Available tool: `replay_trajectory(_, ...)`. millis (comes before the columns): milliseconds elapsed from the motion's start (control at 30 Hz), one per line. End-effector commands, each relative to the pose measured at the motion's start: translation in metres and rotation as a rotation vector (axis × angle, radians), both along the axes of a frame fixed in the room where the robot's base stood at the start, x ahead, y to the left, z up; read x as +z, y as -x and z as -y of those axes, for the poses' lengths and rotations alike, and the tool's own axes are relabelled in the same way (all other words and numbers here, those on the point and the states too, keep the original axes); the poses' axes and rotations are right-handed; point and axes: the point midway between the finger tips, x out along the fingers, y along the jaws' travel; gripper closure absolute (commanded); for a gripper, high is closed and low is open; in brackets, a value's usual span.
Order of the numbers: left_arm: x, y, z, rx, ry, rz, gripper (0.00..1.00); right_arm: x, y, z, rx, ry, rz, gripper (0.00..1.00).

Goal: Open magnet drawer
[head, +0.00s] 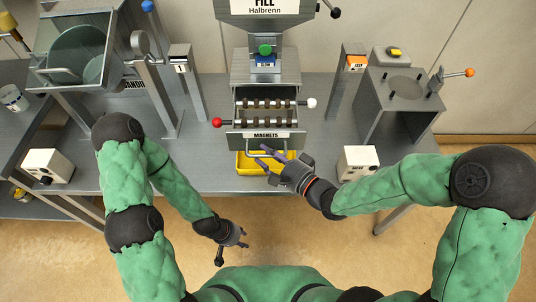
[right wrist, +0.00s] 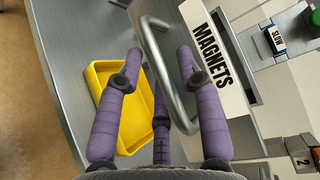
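The magnet drawer front (head: 266,135) is a pale panel labelled MAGNETS, low on the central metal housing. In the right wrist view, the label panel (right wrist: 212,62) carries a bent metal bar handle (right wrist: 165,72). My right gripper (head: 262,155) is at the handle, just below the label. Its purple fingers (right wrist: 160,75) are spread on both sides of the handle bar, with a clear gap between them. Firm contact with the bar cannot be told. My left gripper (head: 234,245) is low in front of the table, away from the drawer; its fingers are too small to read.
A yellow tray (head: 247,162) sits on the table under the drawer. Above the panel are rods with a red knob (head: 217,122) and a white knob (head: 312,103). White boxes (head: 48,166) (head: 358,163) stand left and right. The tabletop between tray and left box is clear.

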Motion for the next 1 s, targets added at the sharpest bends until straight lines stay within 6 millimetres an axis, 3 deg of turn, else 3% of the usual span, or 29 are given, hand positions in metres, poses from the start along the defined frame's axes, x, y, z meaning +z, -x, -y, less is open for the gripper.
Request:
replay_trajectory(433,0.000,0.000,0.000,0.000,0.000,0.000,0.60,0.002,0.006,0.007,-0.001,0.001,0.001,0.56)
replay_trajectory(1000,0.000,0.000,0.000,0.000,0.000,0.000,0.60,0.013,0.065,0.068,-0.005,0.001,0.000,0.56)
